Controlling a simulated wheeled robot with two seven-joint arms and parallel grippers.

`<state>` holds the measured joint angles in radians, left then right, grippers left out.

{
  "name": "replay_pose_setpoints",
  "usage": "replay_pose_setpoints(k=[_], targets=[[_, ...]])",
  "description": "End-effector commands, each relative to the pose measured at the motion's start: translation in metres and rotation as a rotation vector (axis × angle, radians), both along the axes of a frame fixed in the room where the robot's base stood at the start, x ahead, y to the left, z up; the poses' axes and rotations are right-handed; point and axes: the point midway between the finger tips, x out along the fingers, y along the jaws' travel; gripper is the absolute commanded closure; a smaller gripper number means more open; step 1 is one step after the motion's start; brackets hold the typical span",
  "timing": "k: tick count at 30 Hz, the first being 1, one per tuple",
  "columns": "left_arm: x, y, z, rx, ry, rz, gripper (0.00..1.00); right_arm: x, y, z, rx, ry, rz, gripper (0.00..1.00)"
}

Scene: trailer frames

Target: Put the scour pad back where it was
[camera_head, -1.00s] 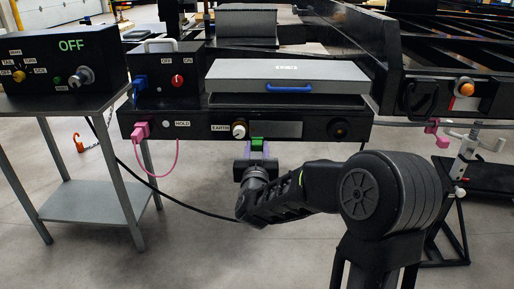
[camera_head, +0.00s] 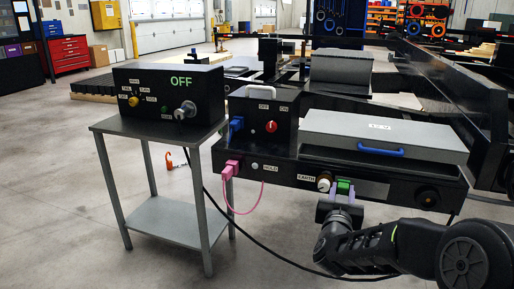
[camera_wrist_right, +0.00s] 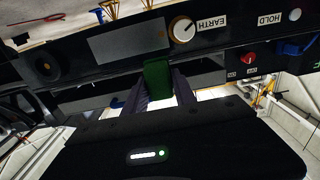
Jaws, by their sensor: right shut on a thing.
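The scour pad (camera_head: 344,187) is a small green block at the front face of the black trailer panel, just right of the EARTH knob (camera_head: 324,182). My right gripper (camera_head: 342,200) is shut on it from below with its purple-grey fingers. In the right wrist view the green pad (camera_wrist_right: 157,80) stands between the two fingertips (camera_wrist_right: 158,92), in front of the panel. I cannot tell whether the pad touches the panel. A grey plate (camera_head: 374,190) on the panel lies right beside the pad. My left gripper is not in view.
A grey lid with a blue handle (camera_head: 380,152) lies above the panel. A pink plug (camera_head: 231,168) with a looping cable is at the panel's left. A table (camera_head: 133,127) with an OFF box (camera_head: 168,92) stands left.

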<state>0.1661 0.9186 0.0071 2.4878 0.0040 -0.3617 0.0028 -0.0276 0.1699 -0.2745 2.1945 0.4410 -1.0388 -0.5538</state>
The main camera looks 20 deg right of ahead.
Motion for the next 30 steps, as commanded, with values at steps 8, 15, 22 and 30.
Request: replay_pose_setpoints(k=[8,15,22,30], targets=[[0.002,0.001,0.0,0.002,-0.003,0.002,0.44,0.017,0.053,-0.009,-0.011,0.006,0.133,1.0],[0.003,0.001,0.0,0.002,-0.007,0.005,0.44,0.035,0.184,-0.026,-0.022,0.011,0.453,1.0],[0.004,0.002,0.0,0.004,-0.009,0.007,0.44,0.017,0.316,-0.041,-0.013,0.007,0.779,1.0],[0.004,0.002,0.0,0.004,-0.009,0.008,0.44,-0.005,0.379,-0.046,0.001,0.0,0.947,1.0]])
